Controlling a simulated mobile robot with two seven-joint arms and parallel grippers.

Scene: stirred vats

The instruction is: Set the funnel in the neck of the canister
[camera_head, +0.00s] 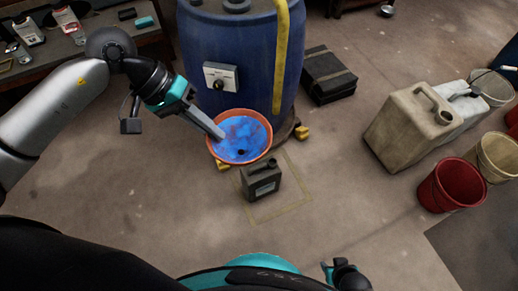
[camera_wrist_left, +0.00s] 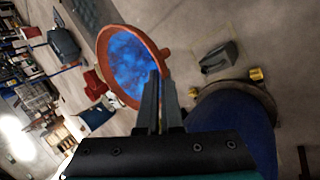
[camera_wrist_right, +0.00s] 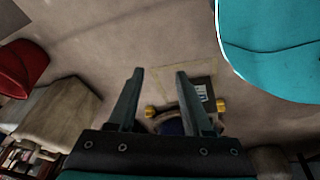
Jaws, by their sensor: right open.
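The funnel (camera_head: 250,133) is a wide bowl with an orange rim, a blue-smeared inside and a dark hole low in it. My left gripper (camera_head: 221,135) is shut on its rim and holds it in front of the blue vat; the left wrist view shows the fingers at the rim of the funnel (camera_wrist_left: 128,60). The small dark grey canister (camera_head: 262,182) stands on the floor just in front of the funnel, apart from the neck; it also shows in the left wrist view (camera_wrist_left: 218,60). My right gripper (camera_wrist_right: 160,75) is open and empty, low at the bottom of the head view.
The blue vat (camera_head: 240,45) stands behind the funnel. A yellow outline (camera_head: 285,208) marks the floor around the canister. A black case (camera_head: 328,75), a beige jerrycan (camera_head: 408,125) and a red bucket (camera_head: 455,185) stand to the right. The floor between is clear.

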